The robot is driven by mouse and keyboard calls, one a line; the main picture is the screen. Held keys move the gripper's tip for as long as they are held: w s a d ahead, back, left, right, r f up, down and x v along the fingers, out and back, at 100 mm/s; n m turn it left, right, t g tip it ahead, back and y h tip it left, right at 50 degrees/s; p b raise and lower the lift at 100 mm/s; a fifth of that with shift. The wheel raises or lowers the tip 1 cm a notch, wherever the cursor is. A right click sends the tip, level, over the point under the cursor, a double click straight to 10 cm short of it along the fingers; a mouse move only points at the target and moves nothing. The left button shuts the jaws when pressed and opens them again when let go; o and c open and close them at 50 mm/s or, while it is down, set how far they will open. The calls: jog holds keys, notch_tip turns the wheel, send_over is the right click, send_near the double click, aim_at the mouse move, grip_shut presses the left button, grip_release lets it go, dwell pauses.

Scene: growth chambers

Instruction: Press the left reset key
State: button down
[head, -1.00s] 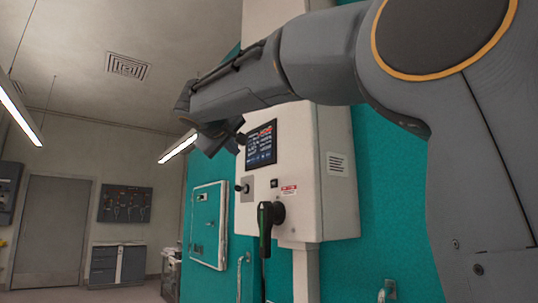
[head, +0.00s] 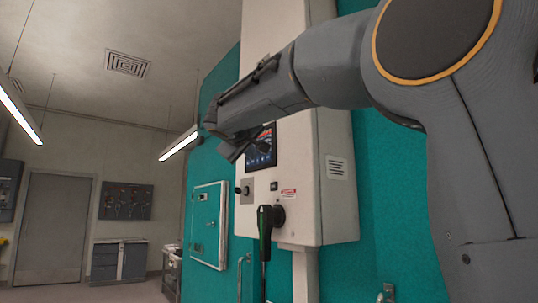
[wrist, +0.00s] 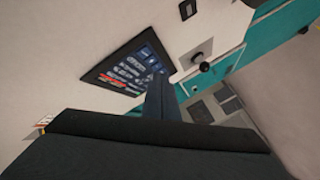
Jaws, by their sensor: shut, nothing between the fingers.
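A white control box (head: 308,210) is mounted on the teal wall, with a dark touchscreen (head: 262,150) on its front face. The screen shows several blue and white tiles and red marks in the wrist view (wrist: 118,72); no label is legible, and I cannot tell which is the left reset key. My gripper (head: 235,152) is in front of the screen and covers its left part in the head view. In the wrist view its shut, empty fingers (wrist: 158,92) overlap the screen's edge. I cannot tell whether they touch it.
A teal hatch (head: 209,225) is to the left. Open floor lies at the far left.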

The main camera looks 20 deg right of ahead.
jog(key=shift+w+d, duration=0.25)
jog(key=shift+d, duration=0.45)
jog(key=shift+w+d, duration=0.2)
jog(key=shift+d, duration=0.45)
jog(key=shift+b, duration=0.3)
dwell(0.8)
jog(key=shift+w+d, duration=0.1)
jog(key=shift+d, duration=0.3)
jog(key=shift+d+b, duration=0.3)
jog(key=shift+b, duration=0.05)
dwell(0.5)
jog(key=shift+a, duration=0.2)
jog(key=shift+a+b, duration=0.5)
jog(key=shift+a, duration=0.05)
jog(key=shift+s, duration=0.2)
jog(key=shift+s+a+b, duration=0.25)
jog(key=shift+a+b, duration=0.1)
jog(key=shift+a, duration=0.45)
jog(key=shift+s+a+b, duration=0.25)
jog(key=shift+a+b, duration=0.1)
jog(key=shift+a, duration=0.45)
jog(key=shift+s+a+b, duration=0.25)
jog(key=shift+a+b, duration=0.1)
jog(key=shift+a, duration=0.45)
